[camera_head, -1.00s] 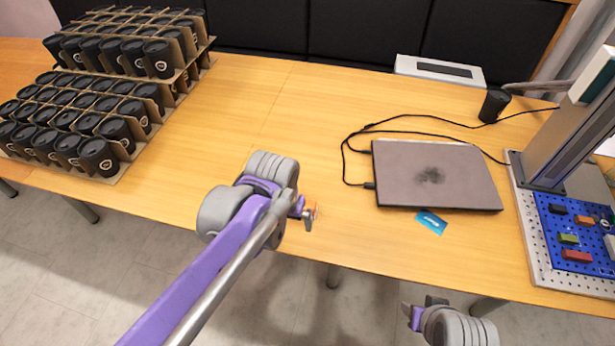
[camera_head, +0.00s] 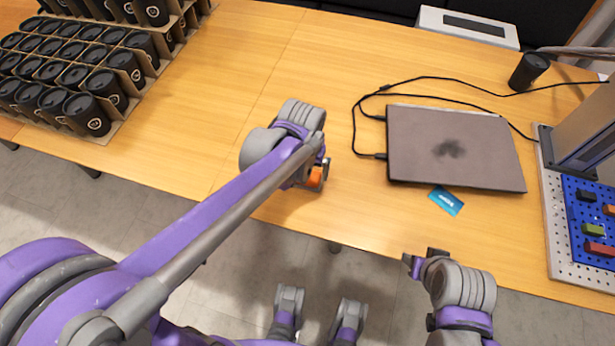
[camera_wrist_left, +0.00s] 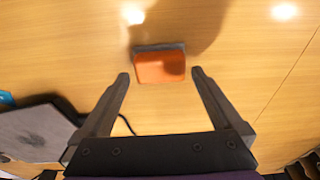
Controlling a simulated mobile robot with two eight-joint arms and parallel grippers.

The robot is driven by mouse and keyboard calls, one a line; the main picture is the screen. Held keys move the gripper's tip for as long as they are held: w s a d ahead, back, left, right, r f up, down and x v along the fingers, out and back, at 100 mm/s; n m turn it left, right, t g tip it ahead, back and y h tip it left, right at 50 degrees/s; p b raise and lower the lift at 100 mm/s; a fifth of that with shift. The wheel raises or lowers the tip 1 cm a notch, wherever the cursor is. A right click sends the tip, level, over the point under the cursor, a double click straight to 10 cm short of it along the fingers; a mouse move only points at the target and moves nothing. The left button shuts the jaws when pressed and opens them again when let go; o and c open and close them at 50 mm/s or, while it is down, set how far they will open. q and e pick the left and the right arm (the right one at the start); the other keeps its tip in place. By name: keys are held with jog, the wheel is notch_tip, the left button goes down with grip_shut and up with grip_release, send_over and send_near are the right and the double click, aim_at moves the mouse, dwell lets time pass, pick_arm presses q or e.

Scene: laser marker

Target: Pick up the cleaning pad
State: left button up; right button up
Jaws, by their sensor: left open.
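The cleaning pad (camera_wrist_left: 160,67), an orange block with a grey layer along one edge, lies on the wooden table in the left wrist view. In the head view only its orange part (camera_head: 316,177) shows, partly hidden by my left gripper (camera_head: 318,172). In the left wrist view my left gripper (camera_wrist_left: 160,76) is open, with one finger on each side of the pad's near edge. The pad appears just beyond the fingertips, and neither finger visibly touches it. My right gripper (camera_head: 424,262) is at the table's front edge, away from the pad; its jaw opening is unclear.
A closed laptop (camera_head: 455,148) with a dark smudge and black cables lies right of my left gripper. A blue card (camera_head: 446,200) lies in front of it. Racks of black cups (camera_head: 85,65) fill the left end. Table between racks and gripper is clear.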

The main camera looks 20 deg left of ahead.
aim_at(307, 174)
pick_arm(q)
jog(key=f, duration=0.3)
jog(key=shift+w+f, duration=0.15)
jog(key=shift+w, duration=0.15)
jog(key=shift+c, duration=0.3)
jog(key=c, duration=0.9)
jog(key=shift+c, duration=0.2)
notch_tip(307, 174, up, 10)
jog(key=shift+r+p, duration=0.1)
jog(key=shift+p, duration=0.65)
